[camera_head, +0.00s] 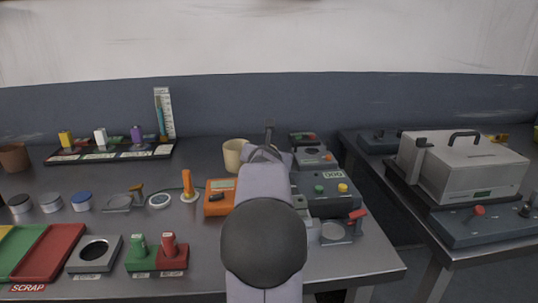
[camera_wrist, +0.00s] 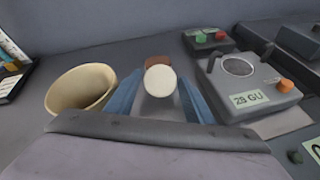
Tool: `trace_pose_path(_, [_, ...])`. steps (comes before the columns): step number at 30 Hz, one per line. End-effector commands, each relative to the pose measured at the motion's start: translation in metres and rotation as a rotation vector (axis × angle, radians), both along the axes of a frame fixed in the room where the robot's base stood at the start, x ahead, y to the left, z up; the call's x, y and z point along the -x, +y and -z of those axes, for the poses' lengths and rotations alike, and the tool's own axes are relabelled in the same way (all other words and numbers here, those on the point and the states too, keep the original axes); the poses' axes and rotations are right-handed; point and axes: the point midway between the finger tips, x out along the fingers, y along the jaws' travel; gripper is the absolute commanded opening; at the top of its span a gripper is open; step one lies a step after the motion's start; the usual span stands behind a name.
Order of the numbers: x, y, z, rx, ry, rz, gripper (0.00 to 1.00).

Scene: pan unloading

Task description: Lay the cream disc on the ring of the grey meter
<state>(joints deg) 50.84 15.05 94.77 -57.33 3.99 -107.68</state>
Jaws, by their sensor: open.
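The cream disc (camera_wrist: 160,81) shows in the wrist view between the two blue-grey fingers of my gripper (camera_wrist: 160,90). A gap shows on each side of it, so the gripper is open around or above it; I cannot tell the height. A brownish piece (camera_wrist: 158,60) shows just behind the disc. The grey meter (camera_wrist: 252,87), labelled "28 GU", stands to the right of the gripper, with its ring (camera_wrist: 238,67) bare on top and an orange knob. In the head view the meter (camera_head: 315,158) is right of my gripper (camera_head: 268,150); my arm hides the disc there.
A cream cup (camera_wrist: 80,88) stands close on the left of the gripper. A small box with red and green buttons (camera_wrist: 208,40) is behind the meter.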

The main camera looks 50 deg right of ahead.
Motion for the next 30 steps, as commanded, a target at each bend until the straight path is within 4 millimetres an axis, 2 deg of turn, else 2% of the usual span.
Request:
trace_pose_path(5, [0.0, 0.0, 0.0, 0.0, 0.0, 0.0, 0.48])
trace_pose_path(6, [0.0, 0.0, 0.0, 0.0, 0.0, 0.0, 0.43])
trace_pose_path(10, [0.0, 0.0, 0.0, 0.0, 0.0, 0.0, 0.12])
trace_pose_path(12, [0.0, 0.0, -0.001, 0.002, -0.001, 0.0, 0.08])
trace_pose_path(23, [0.0, 0.0, -0.006, 0.002, -0.001, 0.0, 0.08])
trace_pose_path(30, [0.0, 0.0, -0.025, 0.002, -0.001, 0.0, 0.08])
